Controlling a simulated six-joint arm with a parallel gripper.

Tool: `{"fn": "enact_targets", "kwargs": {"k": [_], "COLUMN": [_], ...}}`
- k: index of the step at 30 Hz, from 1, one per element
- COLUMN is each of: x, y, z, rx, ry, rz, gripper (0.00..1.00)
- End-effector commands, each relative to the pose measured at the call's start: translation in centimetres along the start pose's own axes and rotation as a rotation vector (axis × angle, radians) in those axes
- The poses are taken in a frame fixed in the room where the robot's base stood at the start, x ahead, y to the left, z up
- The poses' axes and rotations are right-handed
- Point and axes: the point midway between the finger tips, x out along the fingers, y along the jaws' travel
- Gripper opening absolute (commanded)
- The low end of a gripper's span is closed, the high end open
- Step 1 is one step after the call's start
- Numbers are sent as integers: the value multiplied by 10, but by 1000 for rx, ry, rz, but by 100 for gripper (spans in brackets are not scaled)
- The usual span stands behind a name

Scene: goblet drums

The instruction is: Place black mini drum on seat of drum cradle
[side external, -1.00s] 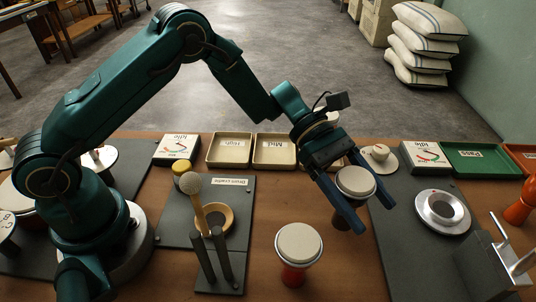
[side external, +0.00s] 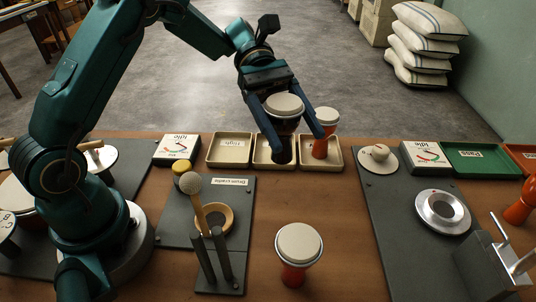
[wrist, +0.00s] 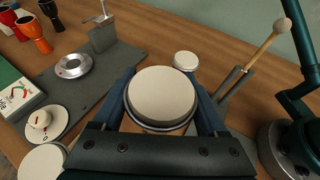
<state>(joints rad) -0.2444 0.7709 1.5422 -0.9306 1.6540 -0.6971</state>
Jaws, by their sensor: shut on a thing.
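My gripper (side external: 293,136) is shut on the black mini drum (side external: 283,124), its two blue fingers on either side of the dark body. The drum is upright, pale head up, over the middle tray; I cannot tell whether its foot touches the tray. In the wrist view its round head (wrist: 160,94) lies between the fingers (wrist: 163,108) and hides its body. The drum cradle (side external: 238,191) is a dark labelled plate to the left and nearer the camera. Its seat, a tan ring (side external: 230,222), is empty and partly hidden by a mallet and posts.
A red drum (side external: 321,149) stands in the right tray (side external: 339,161), close beside my right finger. Another red drum (side external: 296,272) stands on the table right of the cradle. A mallet (side external: 197,199) and dark posts (side external: 222,252) rise by the seat. The table between cradle and right plate is mostly clear.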

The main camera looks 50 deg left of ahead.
Motion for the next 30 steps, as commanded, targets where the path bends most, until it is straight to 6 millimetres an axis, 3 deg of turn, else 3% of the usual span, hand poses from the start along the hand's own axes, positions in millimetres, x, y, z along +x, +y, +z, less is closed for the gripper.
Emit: {"fn": "enact_targets", "kwargs": {"k": [9,15,24,30], "x": [-62,-84,-100,-76], "y": [-101,-148,-164,-159], "z": [-16,-15,-17,-20], "rx": [2,-31,-82,-87], "ry": [0,1,0,-4], "rz": [-3,77,200,205], "gripper": [17,17,17,17]}}
